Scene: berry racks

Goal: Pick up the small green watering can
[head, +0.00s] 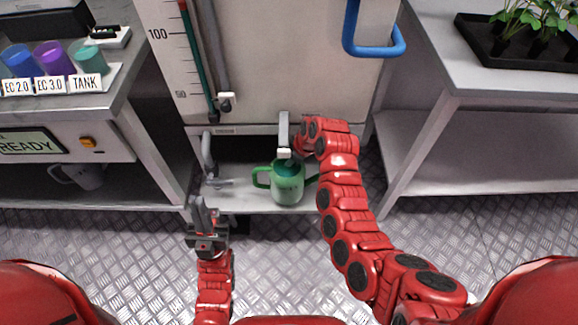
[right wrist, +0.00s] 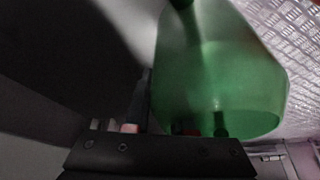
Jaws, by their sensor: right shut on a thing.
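The small green watering can (head: 288,188) is at the low shelf under the big white tank, with its handle to the left and spout to the right. I cannot tell whether its base touches the shelf. My right gripper (head: 286,150) is at its top and shut on its wall. In the right wrist view the can (right wrist: 225,75) fills the middle and right, close against the fingers, one of which shows dimly through its green side. My left gripper (head: 206,208) is empty, in front of the shelf's left end, and its fingers look apart.
A grey can (head: 85,176) sits under the left bench. Coloured cups (head: 53,58) stand on that bench. A blue pipe (head: 385,45) juts from the tank. A tap (head: 210,160) rises left of the can. The right bench (head: 470,82) holds a plant tray (head: 505,45).

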